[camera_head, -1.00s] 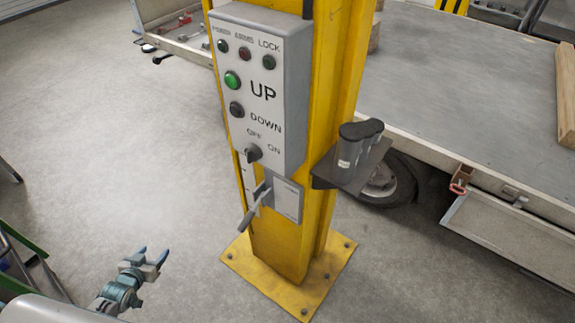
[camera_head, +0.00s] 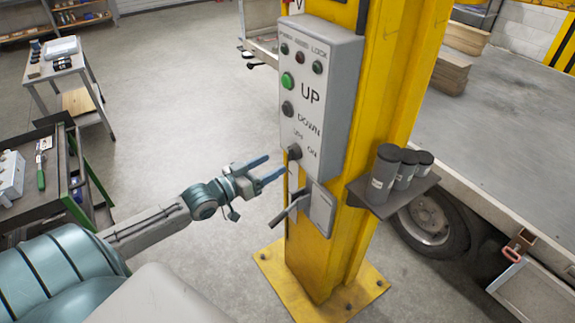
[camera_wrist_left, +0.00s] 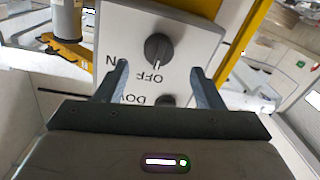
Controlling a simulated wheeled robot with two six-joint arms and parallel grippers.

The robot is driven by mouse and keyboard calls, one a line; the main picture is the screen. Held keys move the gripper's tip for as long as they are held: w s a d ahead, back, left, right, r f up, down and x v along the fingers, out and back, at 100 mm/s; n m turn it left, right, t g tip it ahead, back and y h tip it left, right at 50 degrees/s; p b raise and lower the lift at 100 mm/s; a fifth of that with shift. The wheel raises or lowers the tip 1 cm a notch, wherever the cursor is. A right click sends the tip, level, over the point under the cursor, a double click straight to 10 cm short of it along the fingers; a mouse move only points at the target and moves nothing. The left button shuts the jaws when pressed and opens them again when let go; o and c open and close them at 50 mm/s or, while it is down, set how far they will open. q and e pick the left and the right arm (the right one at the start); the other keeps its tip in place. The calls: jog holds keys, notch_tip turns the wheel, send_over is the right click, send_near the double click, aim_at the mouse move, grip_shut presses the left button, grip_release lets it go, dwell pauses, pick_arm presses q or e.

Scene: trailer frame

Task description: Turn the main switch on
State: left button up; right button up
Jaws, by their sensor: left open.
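The main switch (camera_head: 294,152) is a dark rotary knob low on the grey control box (camera_head: 318,120), between the OFF and ON labels. In the left wrist view the knob (camera_wrist_left: 158,48) shows upside down, with its white mark toward OFF. My left gripper (camera_head: 272,168) is open and empty, just left of the knob in the head view and apart from it. In the wrist view its two blue-grey fingers stand on either side of the knob's line, with the knob beyond the tips. My right gripper is not in view.
The box hangs on a yellow post (camera_head: 385,130). Below the knob a lever (camera_head: 290,206) sticks out to the left. A shelf with black canisters (camera_head: 384,172) is on the right. A tool cart (camera_head: 45,185) stands at left. The floor between is clear.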

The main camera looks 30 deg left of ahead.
aim_at(288, 156)
pick_arm(q)
jog(key=b+x, duration=0.3)
jog(key=x, duration=0.1)
jog(key=shift+w+d+f, duration=0.1)
jog(key=shift+w+d, duration=0.05)
jog(key=shift+w+d+b, duration=0.15)
jog(key=shift+w+b, duration=0.3)
jog(key=shift+w, duration=0.2)
jog(key=shift+w+d, duration=0.2)
jog(key=shift+w, duration=0.05)
jog(key=c, duration=1)
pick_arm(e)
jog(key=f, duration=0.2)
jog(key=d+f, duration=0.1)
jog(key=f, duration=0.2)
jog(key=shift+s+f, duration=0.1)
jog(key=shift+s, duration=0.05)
